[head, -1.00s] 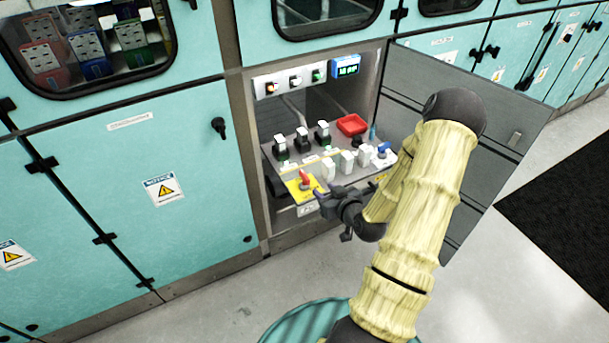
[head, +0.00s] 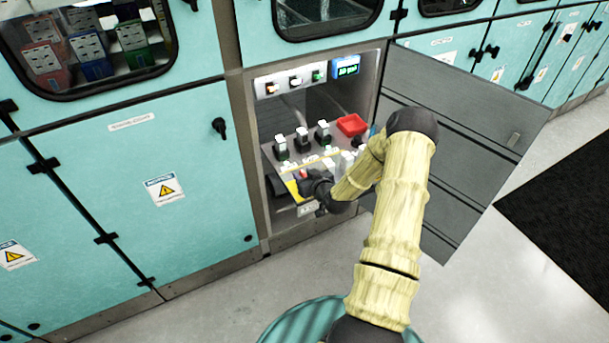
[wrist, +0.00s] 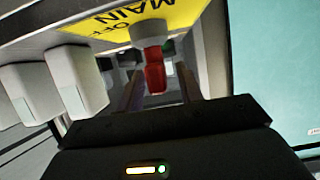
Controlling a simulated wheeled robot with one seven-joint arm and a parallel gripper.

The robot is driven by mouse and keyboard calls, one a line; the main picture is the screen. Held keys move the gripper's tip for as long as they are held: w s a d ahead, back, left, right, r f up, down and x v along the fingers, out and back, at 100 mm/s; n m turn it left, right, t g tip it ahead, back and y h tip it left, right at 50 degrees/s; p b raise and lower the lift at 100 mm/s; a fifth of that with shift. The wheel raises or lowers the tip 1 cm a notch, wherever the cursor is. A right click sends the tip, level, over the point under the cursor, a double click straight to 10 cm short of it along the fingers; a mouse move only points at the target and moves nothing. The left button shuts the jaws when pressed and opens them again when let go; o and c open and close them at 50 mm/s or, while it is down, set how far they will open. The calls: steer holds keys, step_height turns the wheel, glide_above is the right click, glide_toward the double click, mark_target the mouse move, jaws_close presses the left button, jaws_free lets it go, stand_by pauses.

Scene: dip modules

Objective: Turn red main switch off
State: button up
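The red main switch (wrist: 155,72) is a red handle on a round grey base, set in a yellow plate (wrist: 112,18) that reads MAIN and OFF, upside down in the wrist view. My gripper (wrist: 159,88) faces it, with a dark finger on each side of the red handle and gaps between. It looks open, not clamped on the handle. In the head view my gripper (head: 312,186) is at the panel's front left corner and covers most of the switch. Only a bit of red and some yellow plate (head: 291,187) show there.
White blocky switches (wrist: 78,85) stand close beside the red one. Black switches (head: 302,140), a red tray (head: 352,125) and a blue display (head: 346,66) are farther back. The open grey cabinet door (head: 450,130) is at the right, behind my arm.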

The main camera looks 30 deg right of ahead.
jaws_close()
steer(key=shift+m+h, duration=0.4)
steer(key=m+h, duration=0.3)
steer(key=h, duration=0.1)
steer(key=shift+w+a+m+g+b, duration=0.1)
steer(key=shift+a+m+g+b, duration=0.05)
steer(key=shift+m+g+b, duration=0.25)
steer(key=m+g+h, duration=0.2)
steer(key=m+h, duration=0.2)
steer(key=shift+r+h, duration=0.1)
steer(key=shift+h, duration=0.3)
steer(key=m+g+h, duration=0.2)
steer(key=m+g, duration=0.1)
steer(key=m+g+h, duration=0.1)
steer(key=m+g, duration=0.2)
steer(key=shift+h, duration=0.4)
steer(key=shift+m+g, duration=1.7)
steer(key=shift+g, duration=0.4)
